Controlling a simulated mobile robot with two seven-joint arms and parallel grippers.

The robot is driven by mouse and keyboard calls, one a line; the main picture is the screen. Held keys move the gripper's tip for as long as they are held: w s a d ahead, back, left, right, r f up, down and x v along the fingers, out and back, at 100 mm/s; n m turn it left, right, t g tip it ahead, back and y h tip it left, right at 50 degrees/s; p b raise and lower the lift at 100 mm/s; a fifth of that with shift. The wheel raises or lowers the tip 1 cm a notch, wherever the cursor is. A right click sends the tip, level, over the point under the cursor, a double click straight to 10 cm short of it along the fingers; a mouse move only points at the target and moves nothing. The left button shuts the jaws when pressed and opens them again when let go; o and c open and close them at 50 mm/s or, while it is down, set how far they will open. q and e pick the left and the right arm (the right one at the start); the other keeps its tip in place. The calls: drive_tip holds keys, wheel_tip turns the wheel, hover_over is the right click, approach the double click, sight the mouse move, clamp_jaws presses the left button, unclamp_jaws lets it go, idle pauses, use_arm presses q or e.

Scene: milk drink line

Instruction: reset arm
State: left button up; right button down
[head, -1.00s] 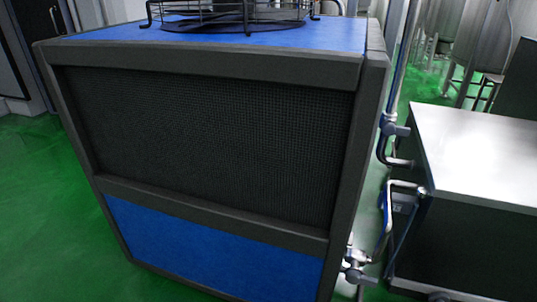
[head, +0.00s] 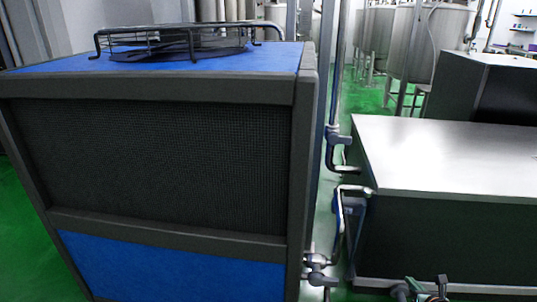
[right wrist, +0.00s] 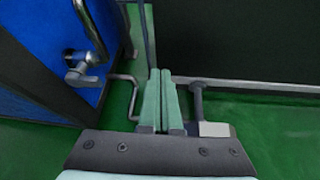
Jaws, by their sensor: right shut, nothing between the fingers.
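My right gripper (head: 418,287) shows only as a small part at the bottom edge of the head view, in front of the steel-topped cabinet. In the right wrist view its two pale green fingers (right wrist: 160,74) lie side by side, shut, with nothing between them. They point toward the floor and the gap beside the blue unit. My left gripper is in neither view.
A large blue and dark grey unit (head: 165,160) with a fan guard (head: 180,40) on top fills the left. Pipes and a valve (head: 318,268) run along its right side. A steel-topped cabinet (head: 450,155) stands at right. Steel tanks (head: 425,45) stand behind. Green floor shows between.

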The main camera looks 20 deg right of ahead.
drive_tip(key=s+a+r+m+g+y, duration=0.1)
drive_tip(key=s+a+m+y, duration=0.2)
drive_tip(key=a+m, duration=0.95)
drive_tip(key=s+a+r+m+g+y, duration=0.1)
drive_tip(key=s+a+m+y, duration=0.3)
drive_tip(key=a, duration=1.5)
drive_tip(key=s+a+r+m+g+y, duration=0.1)
drive_tip(key=s+a+m, duration=0.2)
drive_tip(key=a+m, duration=1)
use_arm(q)
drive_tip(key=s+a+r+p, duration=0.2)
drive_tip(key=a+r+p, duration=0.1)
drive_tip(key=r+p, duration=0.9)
drive_tip(key=p, duration=0.5)
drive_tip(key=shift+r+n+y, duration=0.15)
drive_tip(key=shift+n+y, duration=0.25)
use_arm(e)
wheel_tip(320, 180, up, 13)
drive_tip(key=a+n, duration=0.1)
drive_tip(key=n, duration=0.1)
drive_tip(key=shift+s+a+t, duration=0.15)
drive_tip(key=shift+s+t, duration=0.25)
drive_tip(key=shift+s, duration=0.05)
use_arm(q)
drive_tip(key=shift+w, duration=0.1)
use_arm(e)
drive_tip(key=shift+w+a, duration=0.1)
